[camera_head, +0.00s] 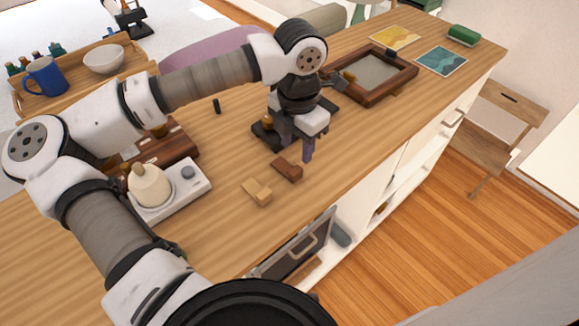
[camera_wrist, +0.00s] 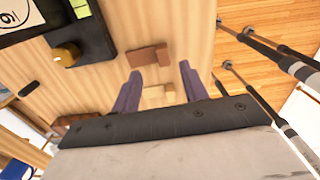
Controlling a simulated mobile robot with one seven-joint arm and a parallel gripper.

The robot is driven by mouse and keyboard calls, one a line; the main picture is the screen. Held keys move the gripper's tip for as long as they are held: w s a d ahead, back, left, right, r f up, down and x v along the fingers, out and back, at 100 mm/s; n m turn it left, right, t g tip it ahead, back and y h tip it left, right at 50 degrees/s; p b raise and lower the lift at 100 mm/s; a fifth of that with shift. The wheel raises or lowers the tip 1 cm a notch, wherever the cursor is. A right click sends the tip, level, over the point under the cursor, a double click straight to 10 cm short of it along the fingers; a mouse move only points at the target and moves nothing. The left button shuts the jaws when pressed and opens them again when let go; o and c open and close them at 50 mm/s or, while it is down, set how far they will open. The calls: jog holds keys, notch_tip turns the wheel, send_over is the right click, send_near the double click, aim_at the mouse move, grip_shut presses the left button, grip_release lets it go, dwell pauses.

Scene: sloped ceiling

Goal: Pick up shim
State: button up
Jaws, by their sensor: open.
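Two small wooden pieces lie on the wooden counter, and I cannot tell for sure which is the shim. One is a reddish-brown piece (camera_head: 286,169), which also shows in the wrist view (camera_wrist: 148,55). The other is a pale wood piece (camera_head: 257,192), nearer the counter's front edge, seen between the fingers in the wrist view (camera_wrist: 155,96). Both look stepped or notched. My gripper (camera_head: 294,150) is open and empty, pointing down above the counter just behind the brown piece. Its purple fingers show in the wrist view (camera_wrist: 160,80), apart from both pieces.
A black device with a brass knob (camera_wrist: 66,57) stands close beside my gripper. A white unit with a cream, kettle-like top (camera_head: 150,186) is to the left. A dark wooden frame (camera_head: 405,79) lies behind right. The counter's front edge is near; bare counter lies around the two pieces.

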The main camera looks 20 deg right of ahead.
aim_at(296, 169)
jog(key=shift+s+f+p, duration=0.15)
jog(key=shift+f+p, duration=0.45)
jog(key=shift+f, duration=1)
jog(key=shift+s+f+p, duration=0.1)
jog(key=shift+f+p, duration=0.5)
jog(key=shift+f, duration=1)
grip_shut()
